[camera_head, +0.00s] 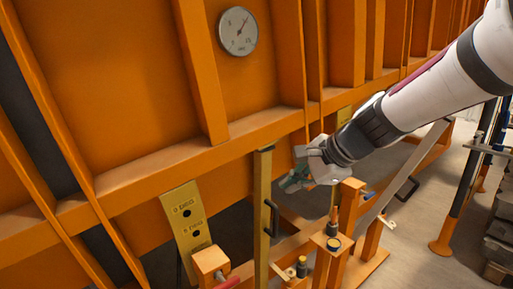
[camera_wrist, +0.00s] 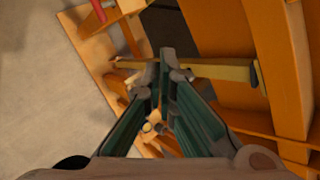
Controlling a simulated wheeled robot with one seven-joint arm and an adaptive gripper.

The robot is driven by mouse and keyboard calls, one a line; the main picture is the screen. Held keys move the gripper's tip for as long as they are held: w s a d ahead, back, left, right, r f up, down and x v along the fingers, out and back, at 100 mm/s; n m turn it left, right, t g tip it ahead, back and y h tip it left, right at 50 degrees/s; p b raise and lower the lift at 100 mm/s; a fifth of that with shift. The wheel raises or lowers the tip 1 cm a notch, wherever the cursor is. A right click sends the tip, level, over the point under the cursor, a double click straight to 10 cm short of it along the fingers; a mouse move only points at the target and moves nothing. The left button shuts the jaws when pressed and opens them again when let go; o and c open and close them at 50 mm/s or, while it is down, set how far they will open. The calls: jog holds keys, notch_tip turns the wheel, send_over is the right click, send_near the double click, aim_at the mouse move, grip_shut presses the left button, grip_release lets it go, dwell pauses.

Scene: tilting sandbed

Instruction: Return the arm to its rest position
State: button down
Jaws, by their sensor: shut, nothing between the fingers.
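My arm reaches in from the upper right in the head view, in front of the orange sandbed wall (camera_head: 140,110). My gripper (camera_head: 287,186) is at its end, pointing left and down, small and partly hidden by the wrist. In the wrist view my gripper (camera_wrist: 167,55) shows two green fingers with grey tips close together, and nothing is held between them. It is close to the orange frame, near an upright yellow bar (camera_head: 263,215) with a black handle; whether it touches anything I cannot tell.
A round dial gauge (camera_head: 238,31) is on the wall. A yellow slotted plate (camera_head: 187,228) hangs at lower left. Orange posts (camera_head: 331,245) with knobs stand below my gripper. A dark orange-footed stand (camera_head: 462,190) is at right. Bare floor (camera_head: 418,215) shows between.

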jog(key=s+d+r+n+h+p, duration=0.1)
jog(key=s+d+n+h+p, duration=0.1)
jog(key=s, duration=0.8)
jog(key=s+d+r+n+g+h+p, duration=0.1)
jog(key=s+d+n, duration=0.4)
jog(key=s, duration=0.6)
jog(key=s+d+r+n+h+p, duration=0.2)
jog(key=s+n, duration=0.5)
jog(key=s, duration=0.4)
jog(key=shift+d+r+g+h+p, duration=0.4)
jog(key=shift+d+p, duration=0.1)
jog(key=shift+d, duration=0.45)
